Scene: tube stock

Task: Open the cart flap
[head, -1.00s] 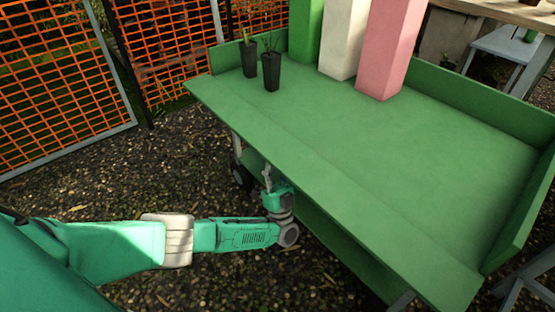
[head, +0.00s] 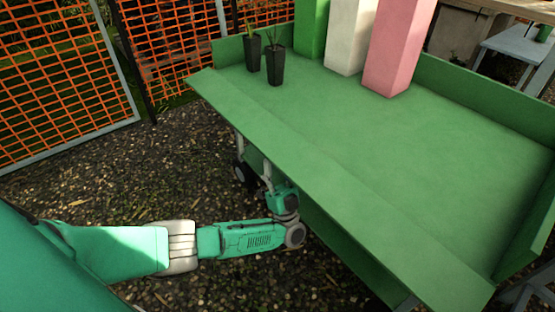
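The green cart (head: 430,165) stands at centre right, with raised walls along its back and right side. Its flap (head: 300,165) is the long green board along the near edge. It leans outward, at an angle to the top that I cannot tell exactly. My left gripper (head: 267,176) is below the outer edge of the flap, pointing up. The flap's edge hides its upper part, so contact and finger opening cannot be made out. My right gripper is not in view.
On the cart stand two small dark plant pots (head: 275,64) and green, white (head: 350,38) and pink (head: 398,50) blocks. Orange mesh fencing (head: 60,80) is at left. A small blue-grey table (head: 515,50) is at back right. Gravel (head: 130,190) left of the cart is clear.

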